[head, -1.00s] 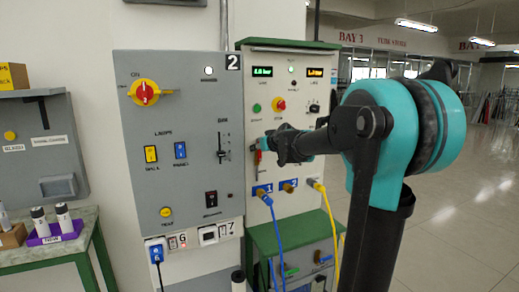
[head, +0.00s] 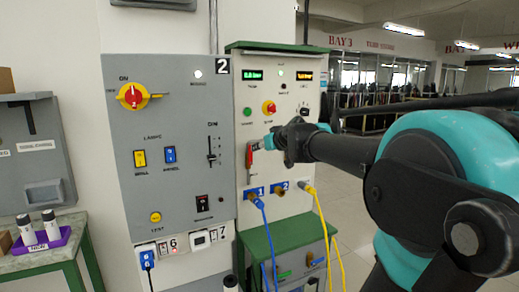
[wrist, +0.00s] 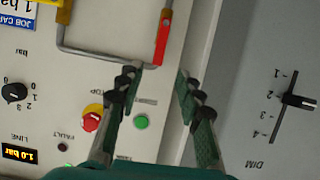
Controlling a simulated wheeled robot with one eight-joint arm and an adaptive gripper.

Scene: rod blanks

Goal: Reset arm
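My gripper (head: 278,143) is in front of the green-topped panel, near its red lever (head: 249,156). In the wrist view my gripper (wrist: 160,72) is open, with a clear gap between its two dark fingers and nothing held. The red lever (wrist: 163,38) lies just beyond the fingertips, beside a grey wire frame (wrist: 100,58). I cannot tell whether a fingertip touches it. The green button (wrist: 141,122) and the red stop knob (wrist: 91,121) show near the left finger. My arm covers part of the panel's right side in the head view.
A grey panel marked 2 (head: 165,215) with a red-yellow rotary switch (head: 133,96) and a dimmer slider (head: 211,157) stands left. Blue (head: 262,215) and yellow (head: 322,220) cables hang below the gripper. A purple tray (head: 42,240) sits on the left bench. Open floor lies right.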

